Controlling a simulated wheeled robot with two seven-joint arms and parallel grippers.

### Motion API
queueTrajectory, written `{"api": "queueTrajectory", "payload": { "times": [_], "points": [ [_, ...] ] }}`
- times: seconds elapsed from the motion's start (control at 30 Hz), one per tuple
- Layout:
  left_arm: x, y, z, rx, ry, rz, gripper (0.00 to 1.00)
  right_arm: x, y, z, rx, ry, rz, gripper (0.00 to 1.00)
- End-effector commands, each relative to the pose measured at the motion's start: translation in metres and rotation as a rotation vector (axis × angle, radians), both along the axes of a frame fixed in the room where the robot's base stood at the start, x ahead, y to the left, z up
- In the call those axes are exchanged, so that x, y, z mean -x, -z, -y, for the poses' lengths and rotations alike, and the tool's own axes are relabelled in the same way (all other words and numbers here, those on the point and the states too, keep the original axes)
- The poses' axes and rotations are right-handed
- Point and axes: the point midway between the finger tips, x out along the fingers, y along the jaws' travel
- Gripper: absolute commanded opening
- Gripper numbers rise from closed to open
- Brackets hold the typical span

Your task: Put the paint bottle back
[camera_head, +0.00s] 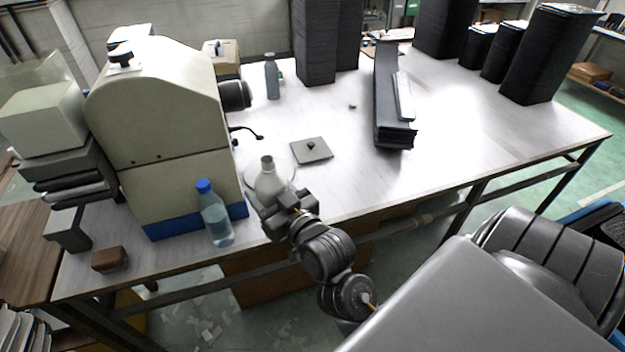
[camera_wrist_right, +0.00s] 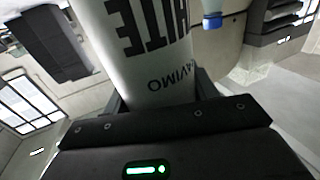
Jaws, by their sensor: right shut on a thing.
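The paint bottle (camera_head: 270,184) is pale grey-white and stands near the front edge of the table, by the beige machine. In the right wrist view the bottle (camera_wrist_right: 148,48) fills the upper middle, with dark letters on its side. My right gripper (camera_head: 285,207) is shut on its lower body. Its fingers are mostly hidden behind the bottle and the wrist. I cannot tell whether the bottle's base touches the table. My left gripper is not in view.
A thin round rim (camera_head: 292,178) shows around the bottle. A clear bottle with a blue cap (camera_head: 216,220) stands to its left, before the beige machine (camera_head: 165,130). A square grey plate (camera_head: 322,154) lies behind right. A grey bottle (camera_head: 272,80) stands farther back. The table's right front is clear.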

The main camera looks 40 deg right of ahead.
Motion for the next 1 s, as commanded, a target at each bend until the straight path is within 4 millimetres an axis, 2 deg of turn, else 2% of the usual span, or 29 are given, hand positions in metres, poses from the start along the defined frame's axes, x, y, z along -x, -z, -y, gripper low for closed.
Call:
{"api": "queueTrajectory", "payload": {
  "times": [0.17,0.3,0.5,0.6,0.7,0.8,1.0],
  "points": [
    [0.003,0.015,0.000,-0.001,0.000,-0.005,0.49,-0.002,0.011,0.039,0.008,0.044,0.005,0.10],
    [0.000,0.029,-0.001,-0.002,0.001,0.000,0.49,-0.002,0.015,0.087,0.009,0.107,0.006,0.10],
    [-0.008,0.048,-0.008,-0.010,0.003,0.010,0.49,0.003,0.004,0.161,0.006,0.226,0.009,0.10],
    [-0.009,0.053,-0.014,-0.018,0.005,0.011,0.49,0.007,-0.005,0.187,0.004,0.273,0.008,0.10],
    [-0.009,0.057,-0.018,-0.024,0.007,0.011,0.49,0.011,-0.012,0.203,0.002,0.306,0.006,0.10],
    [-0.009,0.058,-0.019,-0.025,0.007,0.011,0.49,0.013,-0.017,0.212,0.000,0.323,0.003,0.10],
    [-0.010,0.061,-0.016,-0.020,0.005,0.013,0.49,0.010,-0.016,0.215,-0.004,0.329,0.003,0.10]
  ]
}}
